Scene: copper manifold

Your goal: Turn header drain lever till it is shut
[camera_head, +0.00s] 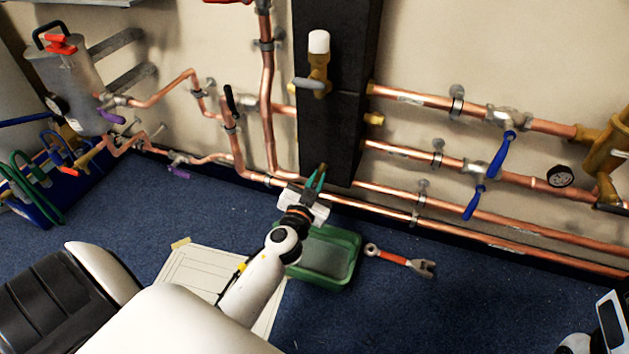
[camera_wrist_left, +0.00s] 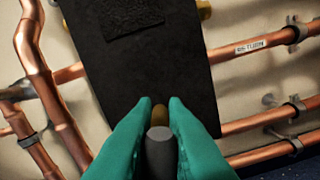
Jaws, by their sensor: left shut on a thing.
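The header is a tall black box (camera_head: 335,130) on the wall. It also fills the middle of the left wrist view (camera_wrist_left: 150,70). My left gripper (camera_head: 316,180) is at its lower end, with green fingers. In the left wrist view the fingers (camera_wrist_left: 160,135) are shut on a grey rounded lever (camera_wrist_left: 161,152) with a brass part (camera_wrist_left: 160,114) just beyond it, in front of the black box. This looks like the header drain lever. The fingers hide its sides, and its exact angle cannot be told.
Copper pipes (camera_head: 480,208) run along the wall, with blue levers (camera_head: 502,153) at right. A black lever (camera_head: 231,101) stands at left. A green tray (camera_head: 345,277), a wrench (camera_head: 400,261) and a paper sheet (camera_head: 195,270) lie on the blue floor.

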